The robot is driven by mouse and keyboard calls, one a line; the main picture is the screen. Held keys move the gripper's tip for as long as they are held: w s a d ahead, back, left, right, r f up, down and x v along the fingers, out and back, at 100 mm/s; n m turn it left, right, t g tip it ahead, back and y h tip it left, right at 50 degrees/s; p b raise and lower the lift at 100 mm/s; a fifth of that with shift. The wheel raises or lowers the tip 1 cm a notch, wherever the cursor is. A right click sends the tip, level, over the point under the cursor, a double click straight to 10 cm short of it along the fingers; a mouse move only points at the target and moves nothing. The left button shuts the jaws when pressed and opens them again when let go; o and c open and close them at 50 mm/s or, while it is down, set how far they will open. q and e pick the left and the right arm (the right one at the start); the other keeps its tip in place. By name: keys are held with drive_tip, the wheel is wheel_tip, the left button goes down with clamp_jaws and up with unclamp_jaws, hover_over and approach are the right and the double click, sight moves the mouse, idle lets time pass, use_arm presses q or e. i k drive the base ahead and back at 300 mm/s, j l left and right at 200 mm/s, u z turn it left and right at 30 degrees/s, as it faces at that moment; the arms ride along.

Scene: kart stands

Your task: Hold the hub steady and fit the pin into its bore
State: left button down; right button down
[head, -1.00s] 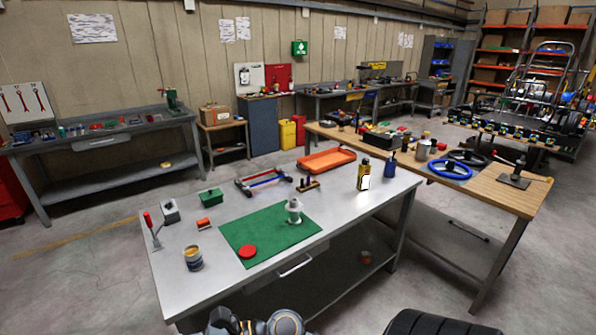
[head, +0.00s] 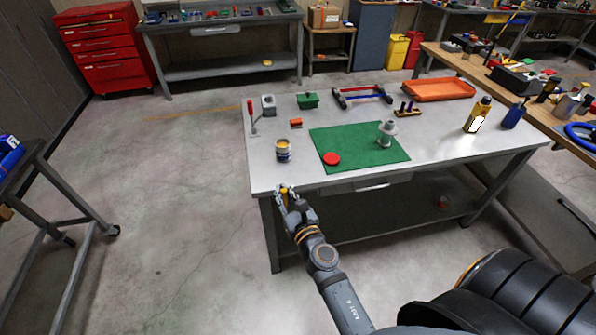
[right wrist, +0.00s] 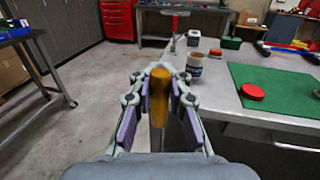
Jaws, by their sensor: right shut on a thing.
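The pale grey flanged hub (head: 387,133) stands upright on the green mat (head: 350,164), right of the red disc (head: 332,158). Its bore cannot be made out at this size. My right gripper (head: 286,193) is at the table's front left edge, left of the mat and well away from the hub. In the right wrist view my right gripper (right wrist: 157,88) is shut on a brass-coloured pin (right wrist: 157,105), which stands roughly upright between the purple-grey pads. My left gripper is not in view.
On the table (head: 480,152) a labelled can (head: 283,149) stands just beyond my right gripper. Behind are a red-handled clamp (head: 251,118), a green box (head: 308,100), a wooden peg block (head: 407,110) and an orange tray (head: 440,90). Yellow (head: 476,115) and blue bottles stand right.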

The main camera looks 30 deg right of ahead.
sight(384, 143)
drive_tip(key=l+z, duration=0.15)
drive_tip(key=l, duration=0.25)
drive_tip(key=i+l+z, duration=0.2)
drive_tip(key=l, duration=0.15)
drive_tip(key=l+z, duration=0.15)
drive_tip(key=l, duration=0.25)
drive_tip(key=i+l+z, duration=0.15)
drive_tip(key=l, duration=0.2)
drive_tip(key=i+l+z, duration=0.15)
drive_tip(key=l, duration=0.2)
drive_tip(key=k, duration=0.05)
